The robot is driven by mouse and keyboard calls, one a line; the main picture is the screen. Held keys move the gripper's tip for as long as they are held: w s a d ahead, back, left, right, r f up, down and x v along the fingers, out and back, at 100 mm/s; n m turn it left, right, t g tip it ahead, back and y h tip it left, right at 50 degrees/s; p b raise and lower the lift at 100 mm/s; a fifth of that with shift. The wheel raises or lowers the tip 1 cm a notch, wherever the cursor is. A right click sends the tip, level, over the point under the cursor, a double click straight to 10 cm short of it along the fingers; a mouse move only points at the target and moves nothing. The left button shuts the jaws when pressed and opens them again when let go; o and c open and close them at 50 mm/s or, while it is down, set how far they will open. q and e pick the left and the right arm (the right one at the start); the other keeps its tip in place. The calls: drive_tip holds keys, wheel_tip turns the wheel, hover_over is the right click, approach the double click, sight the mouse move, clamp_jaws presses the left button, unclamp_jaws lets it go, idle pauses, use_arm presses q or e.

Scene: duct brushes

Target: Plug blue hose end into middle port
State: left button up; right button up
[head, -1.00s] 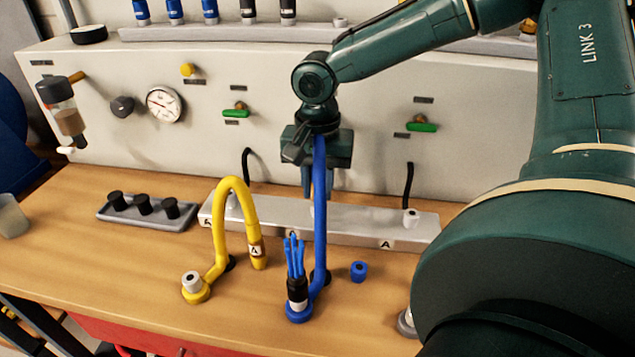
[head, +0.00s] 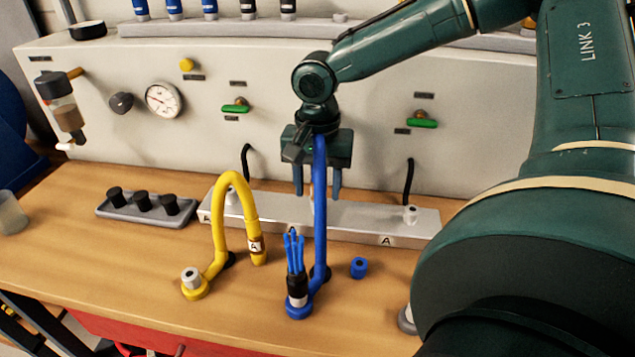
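The blue hose (head: 320,220) rises from a blue base on the bench to my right gripper (head: 317,188). Its upper bend and its end are hidden by the gripper. My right gripper points down over the middle of the silver port block (head: 360,222), with its fingers spread apart on either side of the hose. The middle port is mostly hidden behind the hose and fingers, so I cannot tell whether the hose end is seated in it. The left port (head: 232,197) and right port (head: 410,214) show on the block. My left gripper is out of view.
A yellow hose (head: 219,220) arches in front of the block's left part. A brush with blue bristles (head: 296,268) stands by the blue base, and a small blue cap (head: 358,267) lies to its right. A grey tray (head: 130,212) with black knobs sits at left.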

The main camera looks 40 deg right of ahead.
wheel_tip(320, 180, up, 13)
drive_tip(key=shift+r+p, duration=0.1)
drive_tip(key=shift+p, duration=0.7)
